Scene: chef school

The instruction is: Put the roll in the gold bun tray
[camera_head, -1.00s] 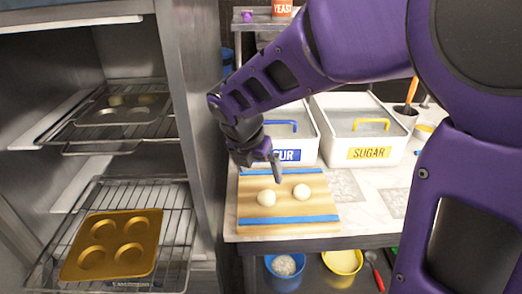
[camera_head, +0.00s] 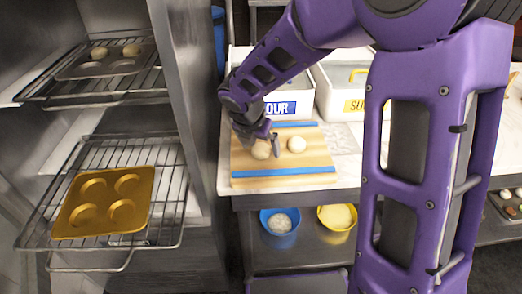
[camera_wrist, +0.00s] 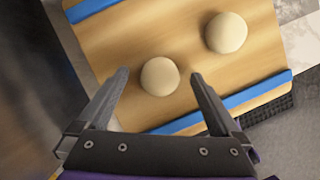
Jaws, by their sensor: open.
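Two pale round rolls lie on a wooden board (camera_head: 309,162) with blue stripes. The left roll (camera_head: 261,150) shows in the wrist view (camera_wrist: 160,76) just ahead of and between my open fingers. The right roll (camera_head: 297,144) is a little apart from it, also in the wrist view (camera_wrist: 227,33). My gripper (camera_head: 268,142) is open and empty, above the board by the left roll; its fingers also show in the wrist view (camera_wrist: 158,80). The gold bun tray (camera_head: 88,220), with several empty round cups, lies on the lower wire rack at left.
A second tray (camera_head: 122,67) with two rolls in it stands on the upper wire rack. The cabinet's metal side wall (camera_head: 185,110) stands between the racks and the counter. Flour (camera_head: 284,100) and sugar (camera_head: 340,92) bins stand behind the board. Blue (camera_head: 281,238) and yellow (camera_head: 337,224) bowls sit below.

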